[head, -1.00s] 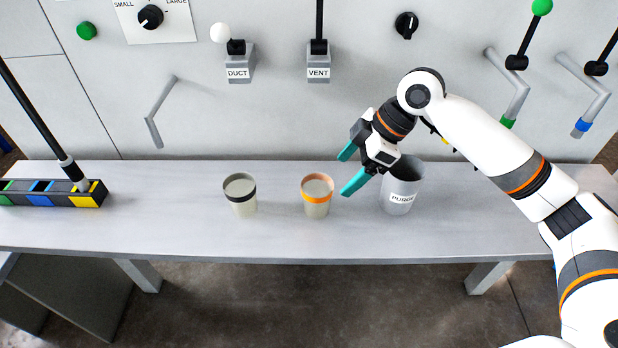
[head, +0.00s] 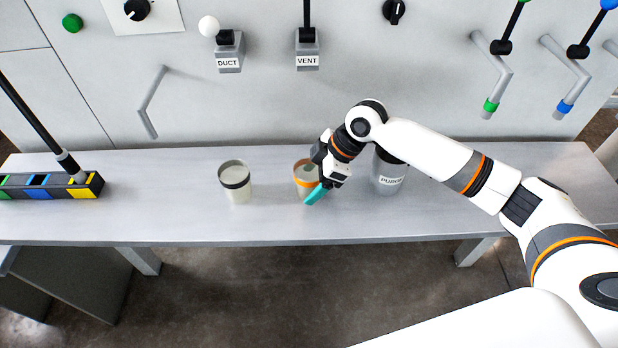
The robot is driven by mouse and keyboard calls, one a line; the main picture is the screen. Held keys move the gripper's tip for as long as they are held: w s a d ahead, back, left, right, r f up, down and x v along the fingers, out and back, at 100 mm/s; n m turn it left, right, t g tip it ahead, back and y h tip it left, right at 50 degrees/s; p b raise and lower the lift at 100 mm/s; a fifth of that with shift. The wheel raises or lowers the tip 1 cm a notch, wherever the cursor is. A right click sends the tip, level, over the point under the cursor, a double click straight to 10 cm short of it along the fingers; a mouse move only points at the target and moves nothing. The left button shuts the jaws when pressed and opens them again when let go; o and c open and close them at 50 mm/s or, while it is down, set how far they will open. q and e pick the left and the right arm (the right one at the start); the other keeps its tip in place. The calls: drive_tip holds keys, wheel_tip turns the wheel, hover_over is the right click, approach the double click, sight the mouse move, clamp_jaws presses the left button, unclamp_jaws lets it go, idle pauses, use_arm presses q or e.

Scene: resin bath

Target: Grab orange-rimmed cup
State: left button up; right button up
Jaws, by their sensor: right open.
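The orange-rimmed cup (head: 301,181) stands upright on the grey bench, left of centre. My right gripper (head: 312,188) is at the cup's right side, its teal near finger in front of the cup's right edge. The jaws are open; the far finger is hidden, so I cannot tell whether it is behind the cup or whether either finger touches it. The gripper covers the cup's right part. My left gripper is not in view.
A grey PURGE container (head: 390,177) stands right, partly behind my right wrist. A black holder with coloured sections (head: 52,191) lies at the far left. The bench (head: 150,215) is clear in front.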

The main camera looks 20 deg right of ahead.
drive_tip(key=shift+a+f, duration=0.1)
drive_tip(key=shift+f, duration=0.1)
drive_tip(key=c, duration=1.1)
drive_tip(key=shift+o, duration=0.2)
drive_tip(key=shift+w+r, duration=0.1)
drive_tip(key=shift+r, duration=0.05)
